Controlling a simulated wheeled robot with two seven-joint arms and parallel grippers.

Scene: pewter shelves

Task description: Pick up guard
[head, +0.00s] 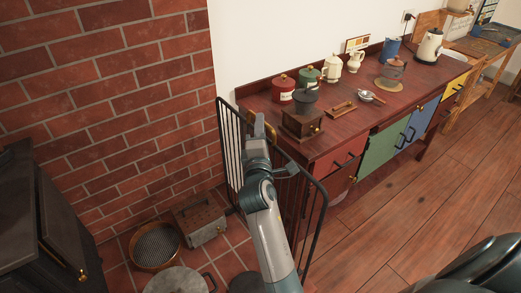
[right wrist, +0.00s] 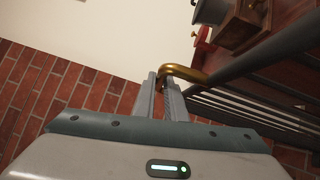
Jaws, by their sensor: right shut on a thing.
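The guard (head: 323,208) is a black metal barred screen with folded side panels. It stands on the floor by the red cabinet, and my right arm crosses in front of its middle. My right gripper (head: 264,122) is at the guard's top. In the right wrist view, the fingers (right wrist: 166,84) are shut on the curved brass handle (right wrist: 190,72) of the guard. Its dark top rail and several bars run off to the right there. The lower middle of the guard is hidden by my arm. My left gripper is not in view.
A wooden counter (head: 345,125) with a coffee grinder (head: 302,122), canisters and jugs stands close right of the guard. A metal box (head: 201,220), a round sieve (head: 155,246) and a pot (head: 176,282) are on the tiles at left. Open wooden floor (head: 400,215) lies right.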

